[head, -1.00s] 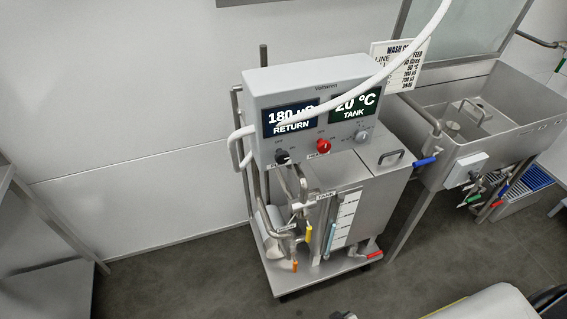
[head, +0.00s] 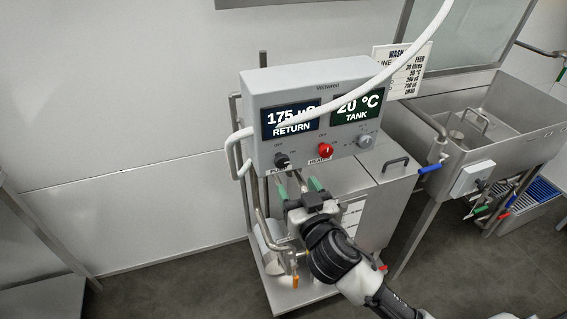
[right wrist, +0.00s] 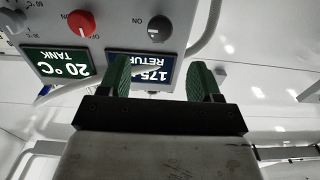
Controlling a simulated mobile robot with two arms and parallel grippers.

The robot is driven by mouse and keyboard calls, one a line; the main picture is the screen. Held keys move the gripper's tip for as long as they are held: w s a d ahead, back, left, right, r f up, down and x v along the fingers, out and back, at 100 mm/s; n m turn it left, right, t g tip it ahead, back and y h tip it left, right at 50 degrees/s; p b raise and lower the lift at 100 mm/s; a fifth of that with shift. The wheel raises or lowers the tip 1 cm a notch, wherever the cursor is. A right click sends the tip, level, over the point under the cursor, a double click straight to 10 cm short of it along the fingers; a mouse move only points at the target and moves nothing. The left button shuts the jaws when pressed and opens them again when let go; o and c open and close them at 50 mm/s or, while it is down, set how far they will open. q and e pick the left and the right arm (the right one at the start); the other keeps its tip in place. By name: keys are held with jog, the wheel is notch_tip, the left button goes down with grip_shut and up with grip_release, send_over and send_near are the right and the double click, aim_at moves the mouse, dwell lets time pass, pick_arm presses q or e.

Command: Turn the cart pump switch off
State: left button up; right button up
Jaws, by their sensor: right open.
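The cart pump switch (head: 281,160) is a black knob at the lower left of the grey control box (head: 352,92), above a partly covered label. It also shows in the right wrist view (right wrist: 160,28), upside down, with an ON mark beside it. I cannot tell surely which mark its pointer meets. My right gripper (head: 299,187) is open and empty, just below the box. Its green fingers (right wrist: 162,75) are apart, pointing toward the panel, with the knob beyond the gap and not touched. My left gripper is not in view.
A red heater knob (head: 325,149) and a grey dial (head: 363,139) sit right of the switch. A white hose (head: 400,62) crosses before the box. Steel pipes and an orange-handled valve (head: 295,283) are below. A steel sink (head: 520,100) stands right.

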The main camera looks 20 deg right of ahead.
aim_at(283, 162)
jog(key=w+p, duration=0.1)
jog(key=w, duration=0.8)
jog(key=shift+w+a+p, duration=0.15)
jog(key=shift+w+p, duration=0.1)
jog(key=shift+p, duration=0.05)
jog(key=c, duration=0.9)
